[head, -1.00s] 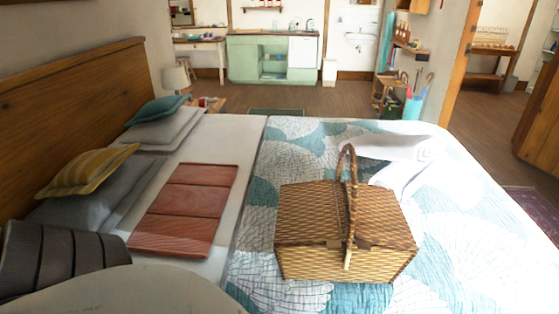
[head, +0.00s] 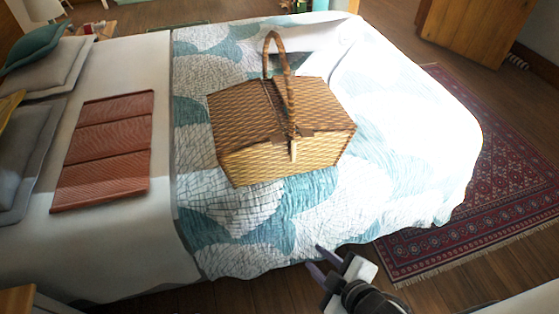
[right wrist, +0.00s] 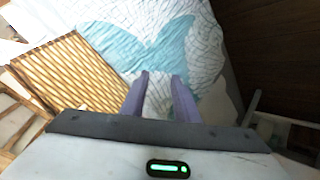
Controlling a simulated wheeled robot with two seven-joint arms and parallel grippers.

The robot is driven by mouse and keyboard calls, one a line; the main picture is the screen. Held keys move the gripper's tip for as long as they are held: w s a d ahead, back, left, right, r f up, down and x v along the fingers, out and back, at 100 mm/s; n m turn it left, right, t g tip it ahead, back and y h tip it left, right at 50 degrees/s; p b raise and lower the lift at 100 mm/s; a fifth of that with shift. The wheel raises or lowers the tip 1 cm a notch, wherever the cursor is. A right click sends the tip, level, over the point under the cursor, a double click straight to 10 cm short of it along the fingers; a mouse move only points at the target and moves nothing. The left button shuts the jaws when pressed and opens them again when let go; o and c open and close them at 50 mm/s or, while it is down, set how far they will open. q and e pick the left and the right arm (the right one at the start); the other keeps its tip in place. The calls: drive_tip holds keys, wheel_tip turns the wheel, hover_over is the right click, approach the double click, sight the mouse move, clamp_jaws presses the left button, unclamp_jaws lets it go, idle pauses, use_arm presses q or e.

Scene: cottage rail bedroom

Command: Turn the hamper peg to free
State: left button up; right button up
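The wicker hamper (head: 240,117) stands on the bed with its handle (head: 288,95) upright and its lids looking shut. A small pale wooden peg (head: 293,151) shows on its front, just below the handle's foot; it appears upright, but is too small to tell its exact turn. My right gripper (head: 316,260) is open and empty by the bed's near edge, below and to the right of the hamper, clear of the peg. In the right wrist view, its two purple fingers (right wrist: 160,76) stand apart, with the hamper (right wrist: 72,72) to their left. My left gripper is not in view.
The bed's quilt (head: 230,210) is bare between my right gripper and the hamper. A folded red blanket (head: 103,150) lies left of the hamper. A patterned rug (head: 455,215) covers the floor at right.

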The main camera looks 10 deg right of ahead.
drive_tip(key=w+r+n+t+b, duration=0.35)
drive_tip(key=w+n, duration=0.25)
drive_tip(key=n, duration=0.4)
drive_tip(key=n+t+h+b, duration=0.2)
drive_tip(key=n+t+b, duration=0.35)
drive_tip(key=n, duration=1.05)
approach(294, 148)
drive_tip(key=shift+g, duration=0.5)
drive_tip(key=w, duration=0.5)
drive_tip(key=w+r, duration=0.1)
drive_tip(key=w, duration=0.1)
drive_tip(key=shift+w+b, duration=0.2)
drive_tip(key=shift+b, duration=0.15)
drive_tip(key=shift+w, duration=0.25)
clamp_jaws()
